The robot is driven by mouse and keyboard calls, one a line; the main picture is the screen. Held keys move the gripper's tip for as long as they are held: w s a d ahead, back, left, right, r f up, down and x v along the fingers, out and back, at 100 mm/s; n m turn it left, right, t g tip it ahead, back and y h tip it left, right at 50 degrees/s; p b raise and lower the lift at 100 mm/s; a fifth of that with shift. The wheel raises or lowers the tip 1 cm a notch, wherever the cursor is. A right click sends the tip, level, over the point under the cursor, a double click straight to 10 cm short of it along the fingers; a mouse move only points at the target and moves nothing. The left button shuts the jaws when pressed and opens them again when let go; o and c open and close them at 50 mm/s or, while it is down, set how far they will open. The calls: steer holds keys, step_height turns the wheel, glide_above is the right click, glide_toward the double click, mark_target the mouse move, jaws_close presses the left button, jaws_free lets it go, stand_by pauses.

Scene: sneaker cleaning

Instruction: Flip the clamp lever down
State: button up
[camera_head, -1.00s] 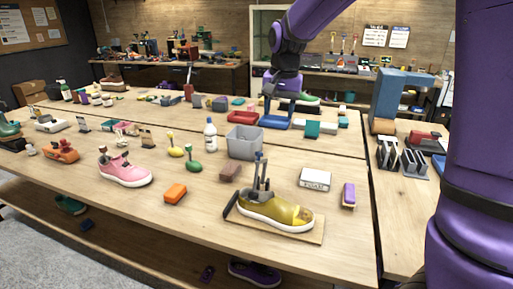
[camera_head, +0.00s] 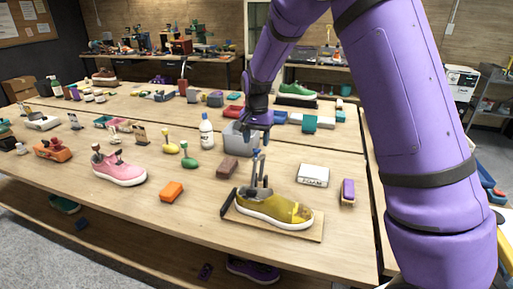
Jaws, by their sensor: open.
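A yellow sneaker (camera_head: 275,209) sits on a wooden board (camera_head: 308,234) near the front of the table. A dark grey clamp rises from the shoe's opening, with its lever (camera_head: 255,169) standing upright. The lever has a bluish tip, and its lower end is hidden inside the shoe. My gripper (camera_head: 257,137) is open and points down. In the picture it appears just above the lever tip, in front of the grey bin; the exact gap is hard to tell. It holds nothing that I can see.
A grey bin (camera_head: 231,138) stands behind the sneaker. A brown block (camera_head: 227,168), a white foam box (camera_head: 312,175) and a purple brush (camera_head: 347,192) lie around it. A pink sneaker (camera_head: 119,168) and an orange block (camera_head: 171,192) are to the left.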

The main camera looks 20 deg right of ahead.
steer(key=shift+f, duration=1.75)
